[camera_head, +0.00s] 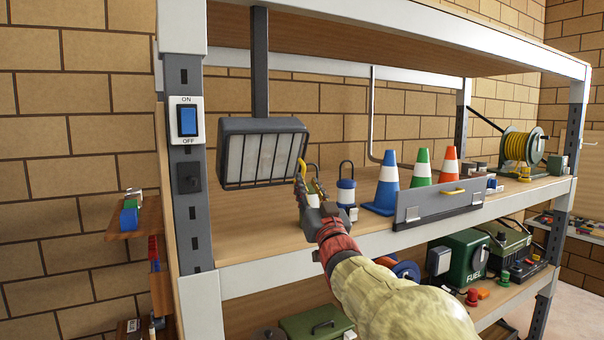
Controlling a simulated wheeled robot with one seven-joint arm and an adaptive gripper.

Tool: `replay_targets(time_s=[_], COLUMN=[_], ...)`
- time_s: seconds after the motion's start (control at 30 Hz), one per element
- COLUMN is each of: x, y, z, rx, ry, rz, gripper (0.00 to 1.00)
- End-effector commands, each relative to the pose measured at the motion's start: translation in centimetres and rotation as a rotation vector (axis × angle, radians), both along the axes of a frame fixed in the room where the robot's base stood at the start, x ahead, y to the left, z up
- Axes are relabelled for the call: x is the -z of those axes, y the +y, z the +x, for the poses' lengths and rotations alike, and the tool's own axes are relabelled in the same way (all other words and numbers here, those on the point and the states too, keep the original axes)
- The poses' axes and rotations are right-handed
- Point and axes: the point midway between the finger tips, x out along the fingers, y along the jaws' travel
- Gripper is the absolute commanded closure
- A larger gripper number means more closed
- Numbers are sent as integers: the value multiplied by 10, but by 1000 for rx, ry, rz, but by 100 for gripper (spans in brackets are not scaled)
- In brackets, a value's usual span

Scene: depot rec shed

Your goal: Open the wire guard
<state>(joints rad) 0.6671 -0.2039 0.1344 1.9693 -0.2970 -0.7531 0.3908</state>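The wire guard (262,157) is a grid of dark bars over the pale face of a grey box lamp, hung from a dark post under the top shelf. It looks closed over the face. A small yellow handle (303,168) shows at its right edge. My gripper (313,186) is just right of the guard's lower right corner, close to the handle. I cannot tell whether it touches the handle, or whether its fingers are open or shut. My arm, in a yellow sleeve with a red cuff, reaches in from the lower right.
A blue ON/OFF switch (188,121) is on the left shelf post. Behind and right of my gripper stand a blue-and-white padlock-shaped item (346,193), blue (387,187), green (421,169) and orange cones (449,168). A grey panel (420,213) lines the shelf front.

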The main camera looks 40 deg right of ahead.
Motion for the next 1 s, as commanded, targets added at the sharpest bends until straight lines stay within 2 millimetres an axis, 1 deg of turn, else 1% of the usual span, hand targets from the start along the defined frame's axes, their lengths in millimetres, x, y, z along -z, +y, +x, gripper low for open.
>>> replay_targets(time_s=[0.03,0.2,0.4,0.53,0.77,1.0], x=[-5,-14,-21,-22,-22,-22], y=[-3,-13,-21,-22,-23,-23], z=[7,28,44,47,48,47], rx=[-1,-1,0,0,1,1], ry=[2,2,2,1,2,2], rz=[1,0,1,0,0,0], gripper=[76,76,76,76,76,90])
